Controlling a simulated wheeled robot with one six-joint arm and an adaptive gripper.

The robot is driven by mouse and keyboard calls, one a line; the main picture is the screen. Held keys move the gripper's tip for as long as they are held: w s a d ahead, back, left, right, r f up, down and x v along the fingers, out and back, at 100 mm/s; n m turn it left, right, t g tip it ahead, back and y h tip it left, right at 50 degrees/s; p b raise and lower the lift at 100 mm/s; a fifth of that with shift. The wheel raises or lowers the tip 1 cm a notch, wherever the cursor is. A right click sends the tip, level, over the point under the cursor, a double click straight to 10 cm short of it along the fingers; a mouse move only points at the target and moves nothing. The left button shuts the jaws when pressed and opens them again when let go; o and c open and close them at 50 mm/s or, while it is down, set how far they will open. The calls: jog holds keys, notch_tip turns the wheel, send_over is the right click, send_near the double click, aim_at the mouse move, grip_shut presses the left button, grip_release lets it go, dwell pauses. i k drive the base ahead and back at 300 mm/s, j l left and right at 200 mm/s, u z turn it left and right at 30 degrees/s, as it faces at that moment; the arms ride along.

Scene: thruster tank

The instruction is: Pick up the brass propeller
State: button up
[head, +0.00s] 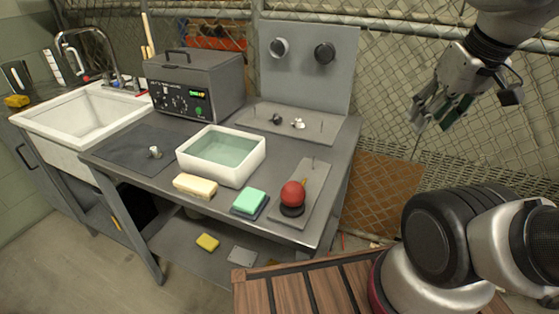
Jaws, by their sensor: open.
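No propeller with a clear brass colour can be made out in the head view. A small pale propeller-like piece (155,152) sits on the dark mat (118,146) left of the water tank. Another pale one (298,123) and a dark one (276,119) sit on the grey pegged plate (318,118) at the back of the bench. These pieces are too small to tell their metal. My gripper (436,114) is open and empty, raised at the upper right, beyond the bench's right edge and away from all these pieces.
A white tank of water (221,170) stands mid-bench, before a grey control box (197,88). A red ball (292,194) on a black base, a green sponge (250,201) and a cream sponge (195,186) lie along the front. A white sink (75,115) is left.

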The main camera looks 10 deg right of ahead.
aim_at(155, 152)
jog(key=k+j, duration=0.1)
jog(key=j, duration=0.25)
jog(key=k+j+z, duration=0.1)
jog(key=j, duration=0.25)
jog(key=k+j, duration=0.1)
jog(key=j, duration=0.25)
jog(key=k+j+z, duration=0.1)
jog(key=j, duration=0.25)
jog(key=i+j+z, duration=0.1)
jog(key=j, duration=0.45)
jog(key=i+j, duration=0.1)
jog(key=j, duration=0.45)
jog(key=i+j+z, duration=0.15)
jog(key=j, duration=0.4)
jog(key=i+j, duration=0.3)
jog(key=j+z, duration=0.05)
jog(key=j, duration=0.05)
